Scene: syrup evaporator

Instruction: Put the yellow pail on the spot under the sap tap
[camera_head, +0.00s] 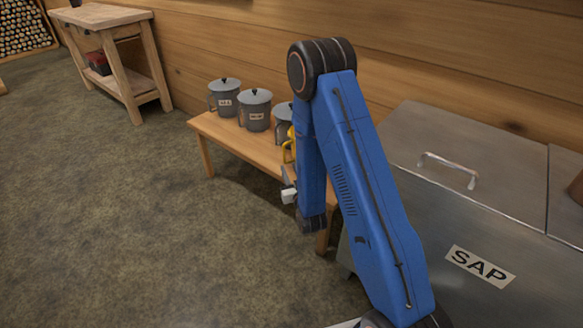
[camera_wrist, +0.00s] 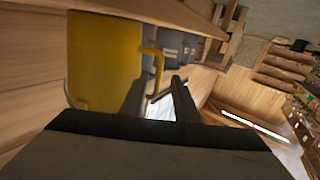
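The yellow pail (camera_wrist: 103,60) fills the left of the wrist view, with its handle (camera_wrist: 156,70) toward the gripper. In the head view only a yellow sliver of the pail (camera_head: 289,149) shows beside the blue arm, at the right end of the low bench. My gripper (camera_wrist: 161,82) is at the handle; its two dark fingers stand apart with the handle's lower part seemingly between them. I cannot tell whether either finger touches it. The gripper is mostly hidden by my arm in the head view. The sap tap and the spot under it are not seen.
Grey lidded pails (camera_head: 255,110) with labels stand on the low wooden bench (camera_head: 237,143) against the wall. A metal tank (camera_head: 450,205) marked SAP stands at right, close to my arm. A wooden workbench (camera_head: 105,18) is at back left. The floor at left is clear.

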